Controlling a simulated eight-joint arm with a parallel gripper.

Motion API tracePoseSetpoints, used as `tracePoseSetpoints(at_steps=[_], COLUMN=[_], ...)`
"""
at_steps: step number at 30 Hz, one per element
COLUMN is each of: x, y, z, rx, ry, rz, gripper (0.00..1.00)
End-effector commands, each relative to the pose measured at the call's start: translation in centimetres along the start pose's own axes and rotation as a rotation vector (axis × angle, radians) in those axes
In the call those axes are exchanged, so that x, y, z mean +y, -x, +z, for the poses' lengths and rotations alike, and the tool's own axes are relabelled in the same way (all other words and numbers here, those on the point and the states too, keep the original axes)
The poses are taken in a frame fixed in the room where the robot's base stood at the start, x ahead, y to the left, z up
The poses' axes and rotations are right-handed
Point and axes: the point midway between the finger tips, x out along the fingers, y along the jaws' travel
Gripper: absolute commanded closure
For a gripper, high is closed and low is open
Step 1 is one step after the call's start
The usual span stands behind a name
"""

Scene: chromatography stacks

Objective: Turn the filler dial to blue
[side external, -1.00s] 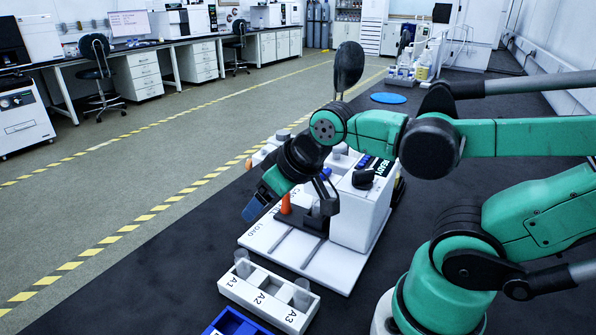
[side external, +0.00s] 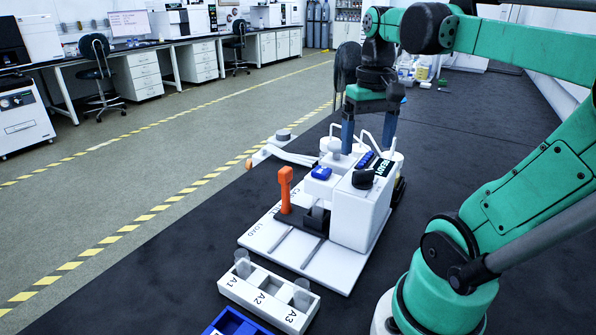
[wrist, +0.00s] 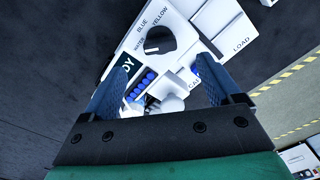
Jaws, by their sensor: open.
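The filler (side external: 352,215) is a white machine on a white base plate, with a black round dial (side external: 363,179) on its top near the front. The dial also shows in the wrist view (wrist: 158,39), with the printed words WATER, BLUE and YELLOW around its left and upper side. My gripper (side external: 368,145) points down over the back part of the filler, behind the dial. Its two blue fingers are apart with nothing held between them, and the wrist view shows them (wrist: 160,65) short of the dial.
A READY display (side external: 384,167) and blue buttons (side external: 365,160) sit beside the dial. An orange lever (side external: 286,188) stands on the base plate. A white rack (side external: 270,300) marked A1, A2, A3 and a blue tray (side external: 232,325) lie in front.

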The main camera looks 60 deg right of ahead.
Motion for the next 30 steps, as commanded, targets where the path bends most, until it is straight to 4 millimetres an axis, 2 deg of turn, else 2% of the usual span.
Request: tracePoseSetpoints(at_steps=[12,23,24,25,30], x=[0.0,0.0,-0.1,-0.1,-0.1], y=[-4.6,-5.3,-5.3,-5.3,-5.3], z=[0.0,0.0,0.0,0.0,0.0], rx=[0.001,0.002,0.002,0.002,0.002], ry=[0.001,0.001,0.002,0.002,0.002], rz=[0.0,0.0,0.0,0.0,0.0], gripper=[0.16,0.16,0.19,0.27,0.75])
